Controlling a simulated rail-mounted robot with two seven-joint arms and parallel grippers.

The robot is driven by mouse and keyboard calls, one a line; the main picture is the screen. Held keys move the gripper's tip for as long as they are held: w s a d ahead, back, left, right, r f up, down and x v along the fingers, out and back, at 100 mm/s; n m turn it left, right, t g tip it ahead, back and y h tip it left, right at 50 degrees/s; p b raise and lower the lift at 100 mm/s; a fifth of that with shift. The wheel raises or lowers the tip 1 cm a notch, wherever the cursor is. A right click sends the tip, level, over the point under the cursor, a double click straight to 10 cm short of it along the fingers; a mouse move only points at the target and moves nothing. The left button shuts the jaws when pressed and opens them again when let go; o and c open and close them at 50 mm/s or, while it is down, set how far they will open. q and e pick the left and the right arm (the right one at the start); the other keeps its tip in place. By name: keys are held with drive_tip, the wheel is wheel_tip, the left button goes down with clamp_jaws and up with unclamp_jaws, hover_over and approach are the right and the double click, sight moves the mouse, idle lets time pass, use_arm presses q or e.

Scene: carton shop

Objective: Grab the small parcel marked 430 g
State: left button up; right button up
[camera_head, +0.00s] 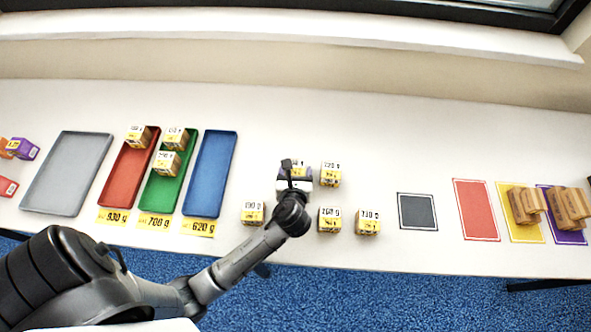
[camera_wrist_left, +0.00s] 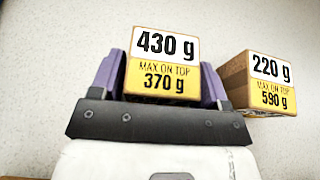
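The small parcel marked 430 g shows in the left wrist view (camera_wrist_left: 163,68), with a white and yellow label that also reads max on top 370 g. My left gripper (camera_wrist_left: 163,85) has its purple fingers on either side of this parcel, close against its edges. No clear gap shows, but I cannot tell whether the fingers press on it. In the head view my left gripper (camera_head: 297,180) is over the parcel at the back of the loose group and partly hides it. My right gripper is not in view.
The 220 g parcel (camera_wrist_left: 262,84) stands just right of the gripper. Other small parcels (camera_head: 252,213), (camera_head: 329,219) and (camera_head: 367,222) stand nearer the table's front edge. Grey (camera_head: 68,172), red (camera_head: 130,172), green (camera_head: 170,180) and blue (camera_head: 211,172) trays lie left; coloured mats (camera_head: 476,208) lie right.

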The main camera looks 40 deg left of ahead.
use_arm(q)
drive_tip(key=c, duration=0.9)
drive_tip(key=shift+o, duration=0.2)
drive_tip(key=shift+r, duration=0.1)
